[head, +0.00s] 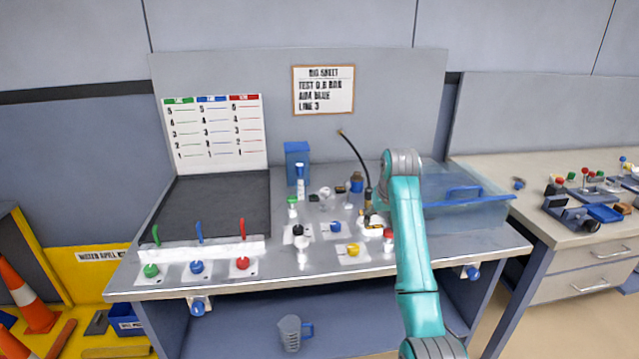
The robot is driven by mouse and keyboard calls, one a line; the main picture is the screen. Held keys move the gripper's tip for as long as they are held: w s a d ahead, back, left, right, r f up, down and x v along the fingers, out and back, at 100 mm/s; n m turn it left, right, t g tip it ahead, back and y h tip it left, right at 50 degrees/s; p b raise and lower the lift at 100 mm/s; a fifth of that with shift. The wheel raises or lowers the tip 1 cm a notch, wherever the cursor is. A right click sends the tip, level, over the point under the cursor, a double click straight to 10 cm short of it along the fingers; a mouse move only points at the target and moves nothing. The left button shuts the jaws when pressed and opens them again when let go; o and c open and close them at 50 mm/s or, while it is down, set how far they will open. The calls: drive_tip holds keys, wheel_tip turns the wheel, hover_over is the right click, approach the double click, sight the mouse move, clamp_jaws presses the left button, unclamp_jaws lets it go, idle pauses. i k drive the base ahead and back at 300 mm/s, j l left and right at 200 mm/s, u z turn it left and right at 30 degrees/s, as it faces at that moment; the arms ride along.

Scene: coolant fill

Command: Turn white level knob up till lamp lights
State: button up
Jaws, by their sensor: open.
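A whitish rounded piece (325,194) is further back; no lit lamp is clearly visible. My teal arm rises at the right of the knobs and bends at its top.
A dark hose (356,155) stands up behind the knobs. A clear blue-tinted bin (465,200) is right of my arm. Three coloured levers (199,233) line the left front above green, blue and red knobs. A blue box (297,160) stands at the back. The dark panel (225,205) is clear.

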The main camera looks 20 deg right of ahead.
sight(325, 192)
drive_tip(key=i, duration=1.15)
